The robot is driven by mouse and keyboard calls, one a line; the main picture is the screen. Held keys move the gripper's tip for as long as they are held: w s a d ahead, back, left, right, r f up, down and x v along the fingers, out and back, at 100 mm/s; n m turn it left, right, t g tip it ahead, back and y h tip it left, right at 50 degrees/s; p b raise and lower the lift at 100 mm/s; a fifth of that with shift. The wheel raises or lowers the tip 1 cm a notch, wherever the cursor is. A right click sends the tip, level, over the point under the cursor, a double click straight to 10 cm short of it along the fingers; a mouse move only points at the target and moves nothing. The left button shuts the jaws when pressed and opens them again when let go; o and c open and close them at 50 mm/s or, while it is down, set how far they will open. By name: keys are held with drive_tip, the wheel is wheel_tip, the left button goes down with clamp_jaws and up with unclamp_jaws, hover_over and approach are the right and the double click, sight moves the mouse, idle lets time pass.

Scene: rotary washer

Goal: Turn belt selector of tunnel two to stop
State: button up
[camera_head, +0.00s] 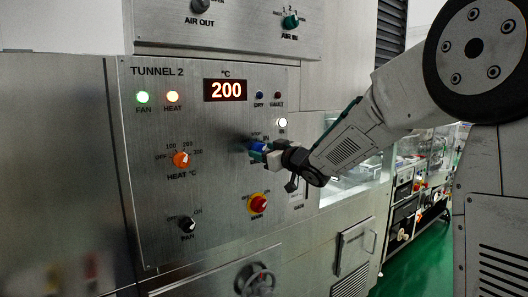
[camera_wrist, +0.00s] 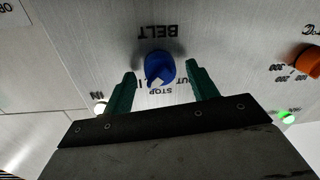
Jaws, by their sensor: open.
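The belt selector is a blue knob (camera_wrist: 160,66) on the tunnel two panel (camera_head: 215,200). In the wrist view the panel appears upside down, with BELT lettered above the knob and STOP below it. A pale mark shows on the knob's lower edge; I cannot tell for sure which label it points to. My gripper (camera_wrist: 161,88) is open, with one green finger on each side of the knob and a visible gap to each. In the head view my gripper (camera_head: 268,152) is right at the blue knob (camera_head: 256,146) and partly hides it and its labels.
An orange heat knob (camera_head: 181,160) and a black fan knob (camera_head: 187,225) are left of the selector. A red knob on a yellow base (camera_head: 257,204) sits just below. The display (camera_head: 225,90) reads 200. A handwheel (camera_head: 256,280) is lower down.

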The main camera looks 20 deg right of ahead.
drive_tip(key=shift+w+a, duration=0.1)
drive_tip(key=shift+w, duration=0.2)
drive_tip(key=c, duration=1)
